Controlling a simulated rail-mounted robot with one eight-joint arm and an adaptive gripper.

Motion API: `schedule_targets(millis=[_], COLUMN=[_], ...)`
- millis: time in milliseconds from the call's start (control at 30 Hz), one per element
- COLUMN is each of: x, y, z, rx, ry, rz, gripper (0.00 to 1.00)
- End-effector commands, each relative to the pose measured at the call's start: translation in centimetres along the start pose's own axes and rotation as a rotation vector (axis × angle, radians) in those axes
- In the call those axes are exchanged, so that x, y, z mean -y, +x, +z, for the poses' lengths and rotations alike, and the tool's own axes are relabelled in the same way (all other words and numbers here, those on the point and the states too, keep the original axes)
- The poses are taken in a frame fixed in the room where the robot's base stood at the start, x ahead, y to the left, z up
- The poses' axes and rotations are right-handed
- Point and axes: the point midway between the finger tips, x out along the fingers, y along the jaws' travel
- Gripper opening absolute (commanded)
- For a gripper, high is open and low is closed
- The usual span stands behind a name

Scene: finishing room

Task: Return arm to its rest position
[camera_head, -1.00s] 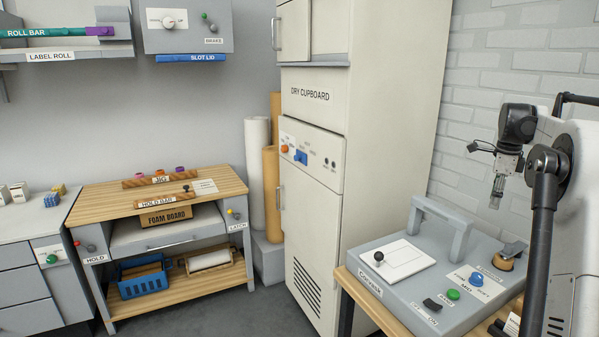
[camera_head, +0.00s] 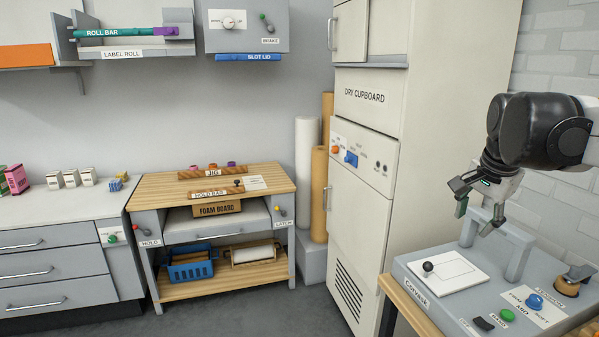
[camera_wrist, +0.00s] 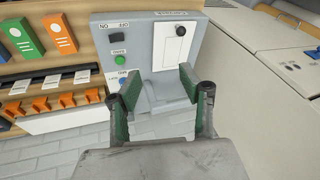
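My gripper (camera_head: 474,221) hangs at the right of the head view, in front of the brick wall and by the grey machine's raised handle. It points downward and a little left. In the wrist view my gripper (camera_wrist: 158,76) shows two green-padded fingers standing well apart. Nothing is between the fingers; the handle of the grey machine lies beyond them. My dark wrist joint is bent above the gripper in the head view.
The grey machine (camera_head: 468,302), with a raised handle (camera_head: 518,250), stands at lower right. The dry cupboard (camera_head: 365,115) is left of my gripper. A wooden workbench (camera_head: 150,190) stands farther left. In the wrist view, a rack with orange and green items (camera_wrist: 60,32) is at left.

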Motion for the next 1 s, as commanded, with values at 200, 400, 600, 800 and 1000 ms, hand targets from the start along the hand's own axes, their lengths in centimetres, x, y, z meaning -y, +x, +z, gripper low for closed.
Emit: schedule_targets(millis=[200, 400, 600, 800, 1000], x=[-1.9, -4.4, -7.5, -9.9, -10.9], y=[-0.7, -0.3, 0.9, 2.5, 3.1], z=[8.0, 14.5, 20.5, 24.6, 26.0], rx=[-0.03, -0.068, -0.115, -0.158, -0.177], ry=[-0.278, -0.53, -0.776, -0.957, -1.027], rz=[-0.067, -0.125, -0.181, -0.222, -0.236], gripper=[0.39, 0.39, 0.39, 0.39, 0.39])
